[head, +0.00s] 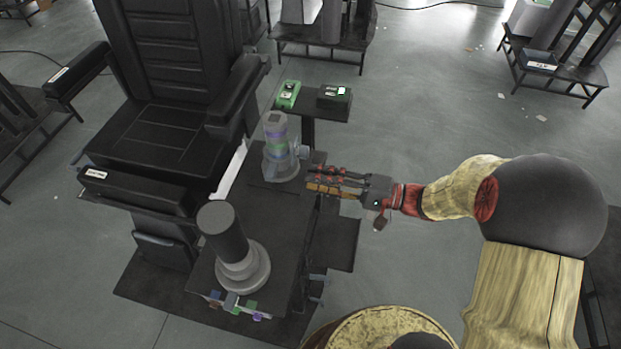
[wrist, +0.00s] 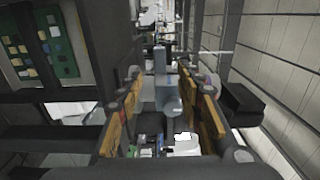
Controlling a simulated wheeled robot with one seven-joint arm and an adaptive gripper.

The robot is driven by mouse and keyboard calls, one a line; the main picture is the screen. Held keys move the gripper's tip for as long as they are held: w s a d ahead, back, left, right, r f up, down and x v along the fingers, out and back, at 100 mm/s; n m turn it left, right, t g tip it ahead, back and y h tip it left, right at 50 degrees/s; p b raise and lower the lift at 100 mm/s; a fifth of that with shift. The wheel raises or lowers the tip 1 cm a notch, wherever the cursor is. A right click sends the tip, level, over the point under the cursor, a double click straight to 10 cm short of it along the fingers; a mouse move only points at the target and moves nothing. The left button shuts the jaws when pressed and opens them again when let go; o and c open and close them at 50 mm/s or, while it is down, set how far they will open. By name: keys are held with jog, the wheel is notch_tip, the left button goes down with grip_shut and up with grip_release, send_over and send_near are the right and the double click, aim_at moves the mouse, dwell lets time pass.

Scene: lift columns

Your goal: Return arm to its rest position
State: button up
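My gripper (head: 312,182) reaches in from the right in the head view, at the end of my bent arm. Its fingers have red joints and orange-tan pads and point left. In the head view they end near the right edge of the dark platform, just right of the grey cylinder unit. In the wrist view my gripper (wrist: 162,112) shows its two padded fingers spread well apart, one on each side. Grey shapes show between and beyond them, with no object visibly gripped.
A grey cylinder unit (head: 280,150) and a dark column (head: 226,232) stand on the dark platform (head: 262,215). A black chair (head: 165,130) stands to the left. A green device (head: 288,94) and a black box (head: 334,100) lie on a small shelf. Open floor (head: 440,110) lies behind my arm.

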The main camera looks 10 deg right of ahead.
dwell(0.5)
jog(key=s+a+r+n+g+h, duration=0.1)
jog(key=s, duration=0.1)
jog(key=s+a+r+g+h, duration=0.1)
jog(key=s+g, duration=0.1)
jog(key=s+a+r+n+g+h, duration=0.1)
jog(key=s, duration=0.1)
jog(key=shift+s+n+g, duration=0.15)
jog(key=shift+n+g, duration=0.15)
jog(key=shift+g, duration=0.1)
jog(key=s+d+r+n+g+h+p, duration=0.1)
jog(key=s+d+r+h, duration=0.15)
jog(key=s+h, duration=0.4)
jog(key=s+d+r+t+h, duration=0.2)
jog(key=d+r+t+h, duration=0.3)
jog(key=d, duration=0.7)
notch_tip(320, 180, up, 3)
jog(key=shift+d+t+h+p, duration=0.3)
jog(key=shift+h+p, duration=0.05)
jog(key=shift+h, duration=0.9)
jog(key=shift+o, duration=0.3)
jog(key=shift+s, duration=0.1)
